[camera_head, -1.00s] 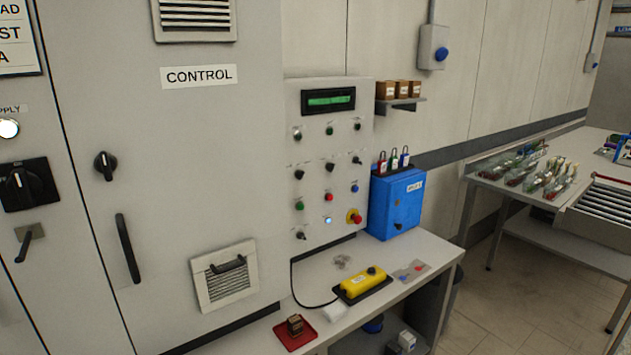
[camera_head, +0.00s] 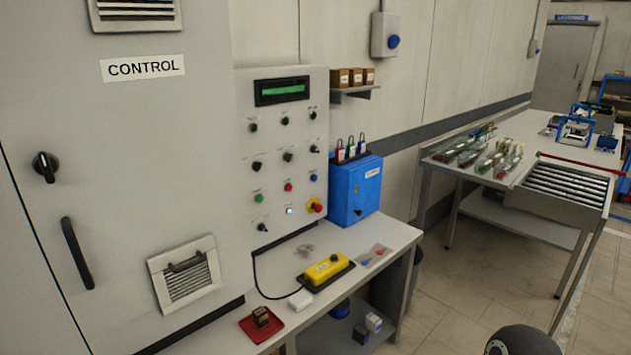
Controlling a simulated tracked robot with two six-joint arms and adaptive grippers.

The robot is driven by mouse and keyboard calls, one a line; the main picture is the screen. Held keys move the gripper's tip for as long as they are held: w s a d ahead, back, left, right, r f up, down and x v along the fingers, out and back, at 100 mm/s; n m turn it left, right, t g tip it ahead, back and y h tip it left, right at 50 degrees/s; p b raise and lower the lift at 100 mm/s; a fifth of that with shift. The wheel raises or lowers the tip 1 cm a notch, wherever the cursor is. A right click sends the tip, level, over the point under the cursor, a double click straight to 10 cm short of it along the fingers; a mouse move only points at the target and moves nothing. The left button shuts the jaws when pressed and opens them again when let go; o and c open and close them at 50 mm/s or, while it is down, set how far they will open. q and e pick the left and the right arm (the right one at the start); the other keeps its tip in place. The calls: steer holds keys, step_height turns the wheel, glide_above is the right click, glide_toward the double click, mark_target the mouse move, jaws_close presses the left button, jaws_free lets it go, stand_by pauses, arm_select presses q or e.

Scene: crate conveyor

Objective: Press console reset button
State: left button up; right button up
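The grey console panel (camera_head: 281,140) stands beside the control cabinet, at the back of a white bench. It carries a green-lit display (camera_head: 282,91) and rows of small controls. I see a green button (camera_head: 258,199), a red button (camera_head: 288,187), a blue button (camera_head: 313,178), a bright lit white-blue button (camera_head: 289,210) and a red mushroom button (camera_head: 316,205) on a yellow base. The labels are too small to read, so I cannot tell which button is reset. Neither of my grippers is in view. A dark rounded part, probably of my arm, shows at the bottom right.
On the bench top (camera_head: 385,232) lie a yellow pendant (camera_head: 326,270) with a cable and a red tray (camera_head: 262,325). A blue lock box (camera_head: 354,190) stands right of the console. A roller conveyor (camera_head: 565,187) is further right. Floor is open between.

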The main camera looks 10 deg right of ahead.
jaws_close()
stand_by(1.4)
